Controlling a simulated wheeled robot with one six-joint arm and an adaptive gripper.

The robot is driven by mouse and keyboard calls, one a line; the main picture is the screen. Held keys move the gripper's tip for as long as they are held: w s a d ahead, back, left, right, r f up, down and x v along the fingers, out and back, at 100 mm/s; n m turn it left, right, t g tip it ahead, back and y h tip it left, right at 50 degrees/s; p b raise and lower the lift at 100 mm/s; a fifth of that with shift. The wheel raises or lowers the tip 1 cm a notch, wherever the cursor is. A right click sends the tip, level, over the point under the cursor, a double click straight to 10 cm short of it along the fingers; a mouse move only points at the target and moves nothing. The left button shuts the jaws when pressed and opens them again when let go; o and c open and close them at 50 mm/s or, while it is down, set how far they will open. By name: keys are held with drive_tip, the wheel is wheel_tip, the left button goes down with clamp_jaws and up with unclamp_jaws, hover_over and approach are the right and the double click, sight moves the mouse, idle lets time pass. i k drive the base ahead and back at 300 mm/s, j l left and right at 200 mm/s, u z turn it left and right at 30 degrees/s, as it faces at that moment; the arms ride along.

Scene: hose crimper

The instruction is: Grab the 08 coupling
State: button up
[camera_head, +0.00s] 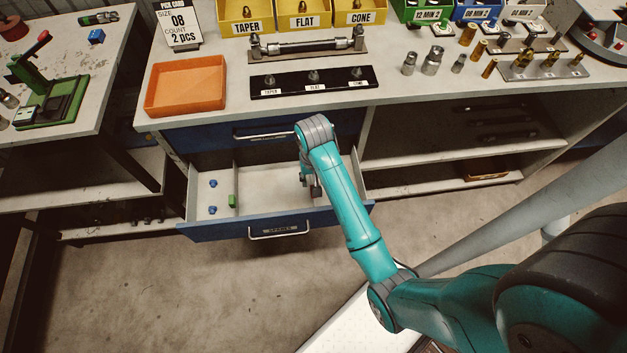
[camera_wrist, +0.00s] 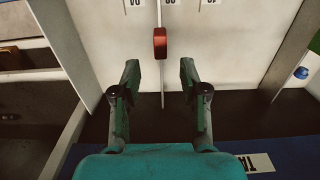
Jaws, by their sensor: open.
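My gripper (camera_head: 312,188) is over the open drawer (camera_head: 275,222) and partly hidden by my arm in the head view. In the wrist view my gripper (camera_wrist: 160,65) is open, its two fingers spread and empty. A small red piece (camera_wrist: 160,42) sits at a thin upright divider, just beyond and between the fingertips. Labels at the top edge of the wrist view are cut off, so I cannot read which size is which. I cannot tell whether the red piece is the 08 coupling. The pick card (camera_head: 178,22) reads size 08, count 2 pcs.
Blue pieces (camera_head: 213,183) and a green piece (camera_head: 232,201) are in the drawer's left part. An orange tray (camera_head: 187,86) stands empty on the bench. Metal fittings (camera_head: 432,62) stand to its right. The drawer walls and divider are close to my gripper.

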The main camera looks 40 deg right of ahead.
sight(409, 65)
drive_tip(key=k+l, duration=0.15)
drive_tip(key=l, duration=0.2)
drive_tip(key=k+l, duration=0.15)
drive_tip(key=l, duration=0.2)
drive_tip(key=k+l, duration=0.15)
drive_tip(key=l, duration=0.2)
